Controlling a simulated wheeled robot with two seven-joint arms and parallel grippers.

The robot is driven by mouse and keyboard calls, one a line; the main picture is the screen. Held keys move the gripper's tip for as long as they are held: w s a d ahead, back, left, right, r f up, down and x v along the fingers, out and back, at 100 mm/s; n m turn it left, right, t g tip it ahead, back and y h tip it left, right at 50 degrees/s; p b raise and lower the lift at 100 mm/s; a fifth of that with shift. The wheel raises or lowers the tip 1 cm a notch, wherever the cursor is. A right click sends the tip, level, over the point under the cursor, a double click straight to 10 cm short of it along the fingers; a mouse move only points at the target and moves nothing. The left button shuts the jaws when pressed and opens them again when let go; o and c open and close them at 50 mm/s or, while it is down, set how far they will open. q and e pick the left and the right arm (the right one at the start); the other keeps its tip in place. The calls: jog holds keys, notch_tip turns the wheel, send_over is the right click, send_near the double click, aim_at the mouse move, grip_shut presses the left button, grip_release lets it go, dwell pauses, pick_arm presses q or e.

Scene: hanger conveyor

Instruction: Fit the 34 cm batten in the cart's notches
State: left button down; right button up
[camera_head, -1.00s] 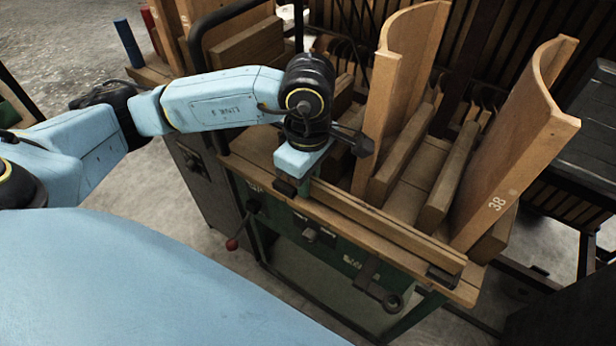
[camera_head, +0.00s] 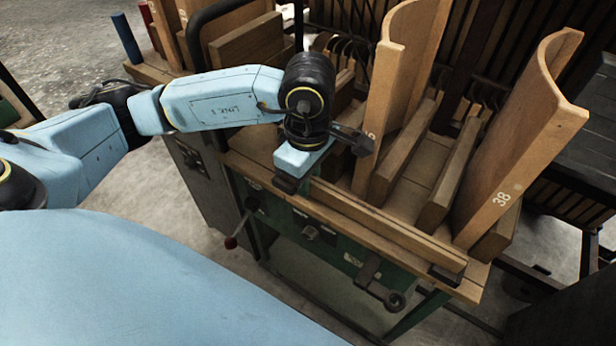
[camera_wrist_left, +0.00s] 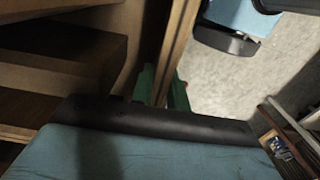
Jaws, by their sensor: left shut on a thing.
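The batten (camera_head: 390,226) is a long, thin wooden strip. It lies along the front edge of the wooden cart top (camera_head: 345,213), from my left gripper to a dark bracket (camera_head: 445,275) at the right corner. My left gripper (camera_head: 289,184) is low at the batten's left end and shut on it. Its fingertips are mostly hidden by the wrist. In the left wrist view a wooden strip (camera_wrist_left: 178,45), probably the batten, runs up from behind the dark gripper edge. I cannot tell whether the batten's ends sit down in the notches. My right gripper is out of view.
Two tall curved wooden panels stand on the cart behind the batten, one marked 38 (camera_head: 508,165). Wooden blocks (camera_head: 450,175) lie between them. Grey floor is free at the left.

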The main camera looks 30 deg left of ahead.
pick_arm(q)
jog(key=shift+f+b, duration=0.35)
jog(key=shift+b, duration=0.05)
dwell(0.6)
jog(key=c, duration=1.6)
grip_release()
jog(key=shift+o, duration=0.3)
jog(key=o, duration=0.5)
notch_tip(320, 180, up, 14)
jog(key=p, duration=0.4)
jog(key=shift+f, duration=0.25)
jog(key=shift+p, duration=0.35)
